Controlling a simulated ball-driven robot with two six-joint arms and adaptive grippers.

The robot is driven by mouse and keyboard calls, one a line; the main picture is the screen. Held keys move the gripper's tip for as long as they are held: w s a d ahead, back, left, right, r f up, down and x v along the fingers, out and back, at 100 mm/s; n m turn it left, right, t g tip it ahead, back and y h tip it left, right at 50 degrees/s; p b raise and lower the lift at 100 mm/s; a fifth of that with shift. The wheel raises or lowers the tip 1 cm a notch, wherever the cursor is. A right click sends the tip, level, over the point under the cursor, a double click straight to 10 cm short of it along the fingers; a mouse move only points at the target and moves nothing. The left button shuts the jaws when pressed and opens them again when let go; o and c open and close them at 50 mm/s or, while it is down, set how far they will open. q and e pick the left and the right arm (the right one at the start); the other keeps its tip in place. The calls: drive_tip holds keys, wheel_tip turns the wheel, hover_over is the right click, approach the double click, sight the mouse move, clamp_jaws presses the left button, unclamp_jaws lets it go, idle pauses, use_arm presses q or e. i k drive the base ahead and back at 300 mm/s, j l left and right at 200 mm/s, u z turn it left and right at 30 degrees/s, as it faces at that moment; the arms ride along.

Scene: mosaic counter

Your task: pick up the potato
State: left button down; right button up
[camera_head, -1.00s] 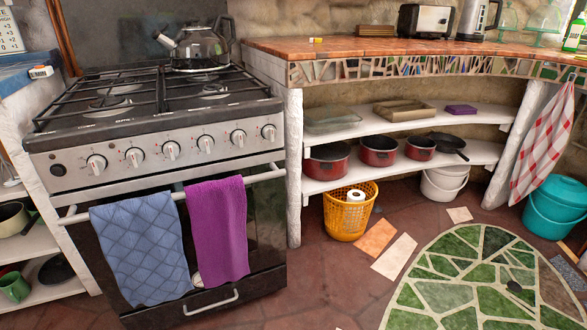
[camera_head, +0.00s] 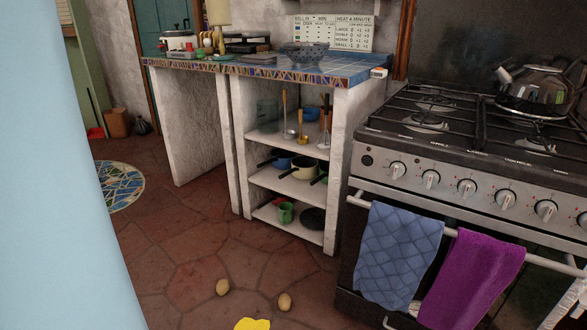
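Two small brown rounded things that look like potatoes lie on the tiled floor near the bottom of the view. One potato (camera_head: 222,287) is on the left, and the other potato (camera_head: 285,302) is a little to its right and nearer. They lie apart from each other, in front of the shelf unit and left of the stove. Neither of my grippers is in view.
A yellow thing (camera_head: 252,324) on the floor is cut off by the bottom edge. A pale blue upright surface (camera_head: 50,180) blocks the left side. The stove (camera_head: 470,190) stands right, the shelf unit (camera_head: 338,150) behind. Floor (camera_head: 180,245) around the potatoes is mostly clear.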

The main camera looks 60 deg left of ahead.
sight(223, 286)
drive_tip(key=k+u, duration=0.15)
drive_tip(key=u, duration=2.25)
drive_tip(key=i+u, duration=0.25)
drive_tip(key=i, duration=1.6)
